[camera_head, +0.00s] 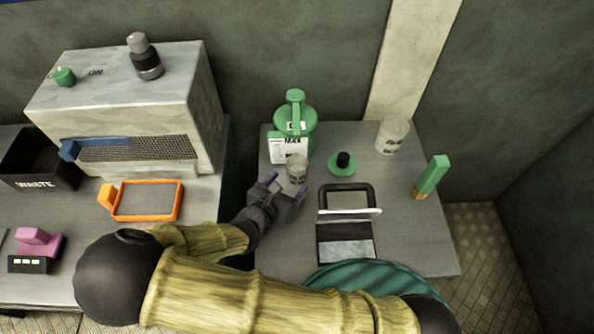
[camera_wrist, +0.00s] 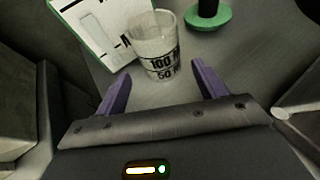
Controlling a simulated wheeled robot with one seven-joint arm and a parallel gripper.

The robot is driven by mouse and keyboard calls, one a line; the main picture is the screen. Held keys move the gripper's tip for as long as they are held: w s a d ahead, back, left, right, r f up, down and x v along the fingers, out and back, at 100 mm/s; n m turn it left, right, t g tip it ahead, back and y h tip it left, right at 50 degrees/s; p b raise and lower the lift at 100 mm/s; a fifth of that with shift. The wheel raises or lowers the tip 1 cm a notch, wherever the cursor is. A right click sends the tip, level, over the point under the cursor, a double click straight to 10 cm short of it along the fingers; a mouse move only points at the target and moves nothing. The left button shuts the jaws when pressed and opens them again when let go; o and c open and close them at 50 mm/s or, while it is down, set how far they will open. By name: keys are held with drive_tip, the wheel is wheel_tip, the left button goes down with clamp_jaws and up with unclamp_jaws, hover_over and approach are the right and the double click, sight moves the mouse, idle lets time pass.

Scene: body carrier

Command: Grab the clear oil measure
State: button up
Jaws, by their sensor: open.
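The clear oil measure (camera_head: 297,169) is a small see-through cup with dark markings. It stands upright on the grey table, in front of a green can with a white label. My gripper (camera_head: 284,186) is open and empty, close in front of the measure. Its two purple fingers (camera_wrist: 160,75) are spread wide in the wrist view. The measure appears apart from both fingers.
The green can (camera_head: 296,122) and its white card (camera_head: 289,149) stand close behind the measure. A green disc with a black knob (camera_head: 342,163), another clear container (camera_head: 392,135), a green block (camera_head: 432,176) and a black-framed tray (camera_head: 346,228) lie to the right. A grey machine (camera_head: 130,110) stands left.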

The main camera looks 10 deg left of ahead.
sight(292, 179)
drive_tip(key=x, duration=0.5)
drive_tip(key=shift+d+r+p, duration=0.1)
drive_tip(key=shift+r+p, duration=0.1)
drive_tip(key=shift+p, duration=0.2)
drive_tip(key=c, duration=1.1)
